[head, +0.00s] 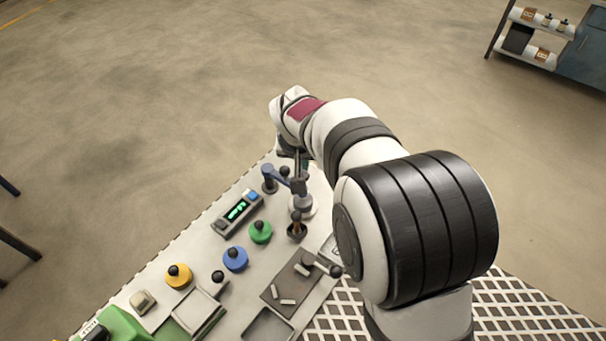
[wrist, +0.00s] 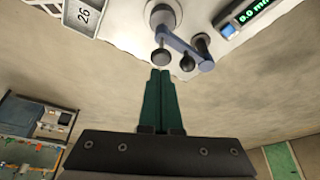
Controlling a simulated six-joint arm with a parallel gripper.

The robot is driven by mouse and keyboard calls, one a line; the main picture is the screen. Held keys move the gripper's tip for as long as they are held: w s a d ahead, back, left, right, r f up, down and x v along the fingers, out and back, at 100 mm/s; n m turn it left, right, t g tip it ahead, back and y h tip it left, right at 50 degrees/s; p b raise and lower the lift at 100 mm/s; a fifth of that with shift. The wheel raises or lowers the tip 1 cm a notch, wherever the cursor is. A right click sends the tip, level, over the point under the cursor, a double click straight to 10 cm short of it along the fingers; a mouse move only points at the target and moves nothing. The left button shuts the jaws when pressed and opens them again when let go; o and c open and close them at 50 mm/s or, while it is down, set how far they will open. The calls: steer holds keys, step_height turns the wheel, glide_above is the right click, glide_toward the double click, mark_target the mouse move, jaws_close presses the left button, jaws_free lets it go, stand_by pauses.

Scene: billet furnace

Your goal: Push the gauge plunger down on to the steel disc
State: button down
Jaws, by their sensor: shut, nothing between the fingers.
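The gauge stands near the far end of the bench, with a blue arm (head: 275,176) and a grey round body (head: 302,204). In the wrist view its blue-grey arm (wrist: 182,46) shows with several dark round knobs. One dark knob (wrist: 160,57) is just beyond my fingertips; I cannot tell for sure which knob is the plunger. My gripper (wrist: 160,72) has its green fingers together and empty, with a small visible gap to that knob. I cannot make out the steel disc clearly.
A readout box (head: 237,211) with green digits stands left of the gauge; it reads about 0.0 in the wrist view (wrist: 245,14). Green (head: 260,232), blue (head: 235,259) and yellow (head: 179,276) knobbed pieces and a dark tray (head: 279,298) with pale pieces lie nearer.

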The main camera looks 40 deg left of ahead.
steer(key=shift+f, duration=0.35)
steer(key=shift+f, duration=0.35)
steer(key=shift+f, duration=0.6)
stand_by(0.6)
steer(key=shift+r, duration=1.2)
